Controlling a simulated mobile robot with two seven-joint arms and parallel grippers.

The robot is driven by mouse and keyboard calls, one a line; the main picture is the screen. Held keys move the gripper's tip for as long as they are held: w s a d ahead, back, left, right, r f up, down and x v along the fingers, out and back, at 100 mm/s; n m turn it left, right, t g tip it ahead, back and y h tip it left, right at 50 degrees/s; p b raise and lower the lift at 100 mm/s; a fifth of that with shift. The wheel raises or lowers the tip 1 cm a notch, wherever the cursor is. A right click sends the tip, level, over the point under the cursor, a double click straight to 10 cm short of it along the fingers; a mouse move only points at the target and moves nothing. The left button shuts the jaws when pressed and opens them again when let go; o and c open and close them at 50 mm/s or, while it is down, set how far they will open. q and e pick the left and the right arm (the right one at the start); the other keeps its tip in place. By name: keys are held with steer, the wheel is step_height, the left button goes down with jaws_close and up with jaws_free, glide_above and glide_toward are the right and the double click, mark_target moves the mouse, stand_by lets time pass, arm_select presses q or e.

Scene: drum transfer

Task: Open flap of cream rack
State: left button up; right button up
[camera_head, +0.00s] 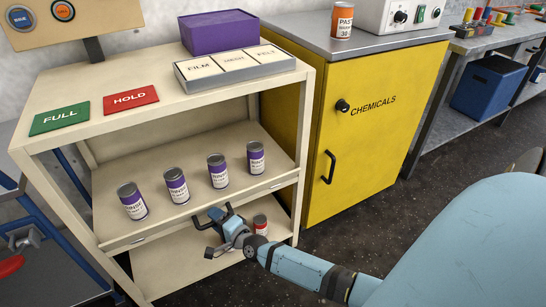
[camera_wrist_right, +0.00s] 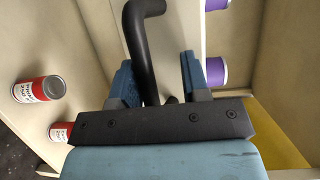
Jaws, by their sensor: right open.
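The cream rack (camera_head: 300,105) stands at the left of the head view. A cream strip (camera_head: 180,221) runs along the front of its middle shelf; I take it for the flap, and its exact position is hard to tell. My right gripper (camera_head: 222,217) is at this strip. In the right wrist view, the right gripper (camera_wrist_right: 157,78) is open, its blue fingers on either side of a black bent handle (camera_wrist_right: 141,35). The handle stands before a cream panel (camera_wrist_right: 188,30). Whether a finger touches it is unclear. My left gripper is not in view.
Several purple-labelled cans (camera_head: 176,185) stand on the middle shelf. Red-labelled cans (camera_wrist_right: 38,89) stand below; one (camera_head: 260,225) shows beside my gripper. A yellow chemicals cabinet (camera_head: 385,140) stands close on the right.

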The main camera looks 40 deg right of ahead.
steer(key=shift+s+d+r+m+g+p, duration=0.15)
steer(key=shift+r+g+p, duration=0.2)
steer(key=shift+p, duration=0.8)
steer(key=shift+s+a+r+m+g+p, duration=0.15)
steer(key=shift+g+p, duration=0.3)
steer(key=shift+p, duration=0.7)
steer(key=p+v, duration=0.3)
steer(key=v, duration=1.1)
steer(key=s+r+n+y+p, duration=0.1)
steer(key=s+r+n+p, duration=0.2)
steer(key=s+r+p, duration=0.4)
steer(key=shift+s+d+r+p, duration=0.3)
steer(key=shift+d+r+p, duration=0.15)
steer(key=shift+r+p, duration=1.75)
steer(key=shift+f, duration=0.1)
